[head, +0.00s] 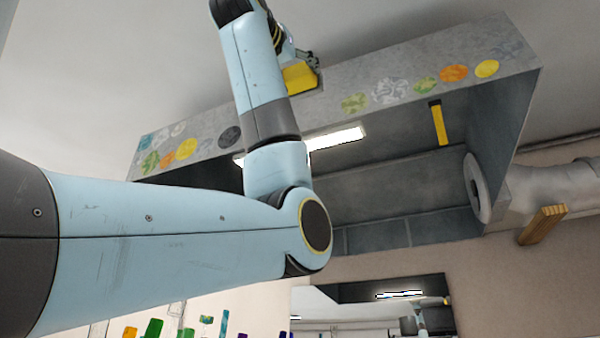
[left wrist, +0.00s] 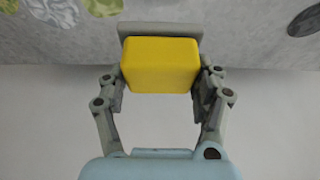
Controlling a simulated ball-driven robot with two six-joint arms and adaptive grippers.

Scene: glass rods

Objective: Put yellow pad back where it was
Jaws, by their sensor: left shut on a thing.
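The yellow pad (head: 299,77) is a block high up at the front face of the grey hood. In the left wrist view the yellow pad (left wrist: 160,65) sits between the two fingers of my left gripper (left wrist: 160,88), which is shut on it. A grey plate (left wrist: 160,28) shows along the pad's far edge; I cannot tell whether the pad touches it. In the head view my left gripper (head: 305,63) is partly hidden behind my arm. My right gripper is not in view.
The hood (head: 400,90) has coloured round patches along its front, a lit lamp (head: 335,138) and a yellow-and-black strip (head: 438,123) underneath. A pipe (head: 550,190) leaves its right side. A wooden block (head: 542,225) is on the wall. Coloured items stand at the bottom left.

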